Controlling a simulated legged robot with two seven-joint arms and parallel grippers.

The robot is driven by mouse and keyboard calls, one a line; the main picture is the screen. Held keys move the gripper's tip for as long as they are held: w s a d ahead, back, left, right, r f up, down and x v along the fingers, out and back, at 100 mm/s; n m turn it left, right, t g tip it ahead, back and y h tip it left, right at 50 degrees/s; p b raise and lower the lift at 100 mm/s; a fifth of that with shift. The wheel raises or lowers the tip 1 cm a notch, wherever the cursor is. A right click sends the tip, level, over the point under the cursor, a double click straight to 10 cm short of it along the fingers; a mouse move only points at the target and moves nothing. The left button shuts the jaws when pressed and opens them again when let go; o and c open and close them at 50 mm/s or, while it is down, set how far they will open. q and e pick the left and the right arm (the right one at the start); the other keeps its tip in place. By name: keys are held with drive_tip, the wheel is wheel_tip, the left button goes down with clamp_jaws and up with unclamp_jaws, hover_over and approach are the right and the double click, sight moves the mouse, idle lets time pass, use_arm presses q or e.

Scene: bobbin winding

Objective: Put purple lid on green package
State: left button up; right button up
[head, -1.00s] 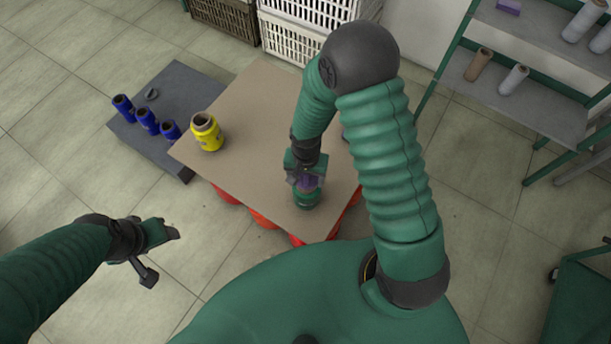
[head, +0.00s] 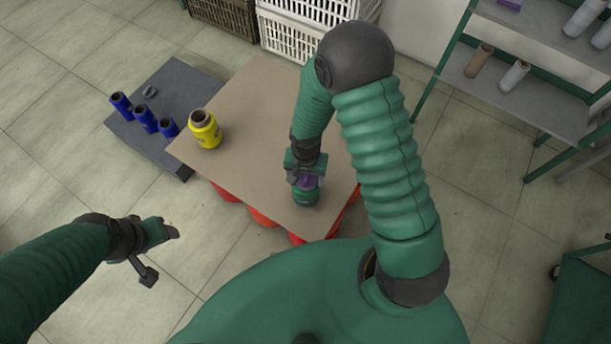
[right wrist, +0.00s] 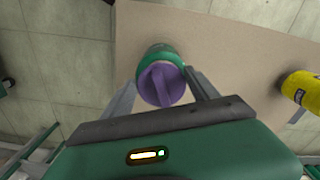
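The green package (head: 305,198) stands upright near the front right of the brown board. The purple lid (head: 308,182) is at its top. In the right wrist view the lid (right wrist: 162,84), with its raised grip bar, covers most of the green package (right wrist: 160,53). Whether it is fully seated cannot be told. My right gripper (head: 306,176) points down over the package, and its fingers (right wrist: 162,80) lie against both sides of the lid. My left gripper (head: 162,250) is empty, its fingers apart, above the floor at left.
A yellow container (head: 205,130) stands on the brown board (head: 250,110) to the left. Several blue spools stand on a dark grey board (head: 178,95) beside it. White crates (head: 290,38) stand behind, and a shelf (head: 515,90) at right. The board's middle is clear.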

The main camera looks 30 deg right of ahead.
drive_tip(key=o, duration=0.4)
drive_tip(key=shift+o, duration=0.2)
wheel_tip(320, 180, up, 17)
drive_tip(key=p, duration=0.3)
drive_tip(key=shift+f, duration=0.15)
